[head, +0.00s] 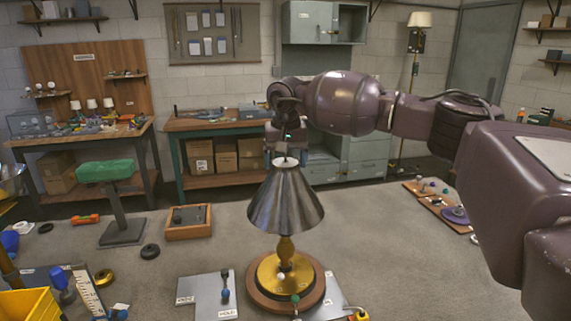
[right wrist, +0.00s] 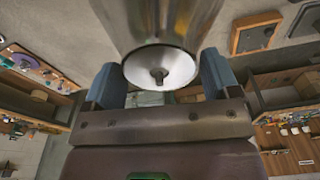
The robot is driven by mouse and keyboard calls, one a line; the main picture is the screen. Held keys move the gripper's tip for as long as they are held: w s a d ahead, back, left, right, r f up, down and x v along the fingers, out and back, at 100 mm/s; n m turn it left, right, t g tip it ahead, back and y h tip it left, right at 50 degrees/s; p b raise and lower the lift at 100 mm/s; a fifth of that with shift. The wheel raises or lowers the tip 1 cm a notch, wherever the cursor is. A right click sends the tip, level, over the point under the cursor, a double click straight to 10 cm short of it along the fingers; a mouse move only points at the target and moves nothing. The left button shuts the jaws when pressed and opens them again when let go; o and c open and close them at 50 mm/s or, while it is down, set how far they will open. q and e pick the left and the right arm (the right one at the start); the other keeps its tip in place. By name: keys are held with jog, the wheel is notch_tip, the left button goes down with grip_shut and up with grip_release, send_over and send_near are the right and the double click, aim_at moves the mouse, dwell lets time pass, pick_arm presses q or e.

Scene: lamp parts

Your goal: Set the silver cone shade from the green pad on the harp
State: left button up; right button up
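The silver cone shade (head: 286,204) is upright over the brass lamp stem (head: 285,250) on its round wooden base (head: 254,292). My right gripper (head: 285,157) is at the top of the shade from above. In the right wrist view its two blue fingers (right wrist: 162,80) stand on either side of the shade's pale top (right wrist: 178,67), seemingly touching it. A small dark post shows at the middle of that top. The harp is hidden inside the shade, so I cannot tell how the shade rests on it. The green pad (head: 106,170) on its stand is empty. My left gripper is not in view.
A grey plate (head: 205,296) with a blue-tipped part lies left of the lamp base. A wooden tray (head: 189,222) is behind it, and a yellow bin (head: 28,303) is at the front left. The mat right of the lamp is mostly clear, with wooden boards (head: 440,204) farther right.

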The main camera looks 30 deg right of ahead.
jog(key=shift+o, duration=1.2)
notch_tip(320, 180, up, 3)
jog(key=shift+s+a+r, duration=0.1)
jog(key=shift+s+r, duration=0.05)
jog(key=shift+r, duration=0.05)
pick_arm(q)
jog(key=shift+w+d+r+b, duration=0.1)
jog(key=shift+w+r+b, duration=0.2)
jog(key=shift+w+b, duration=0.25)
pick_arm(e)
notch_tip(320, 180, up, 7)
jog(key=shift+s+a+r, duration=0.15)
jog(key=shift+s, duration=0.3)
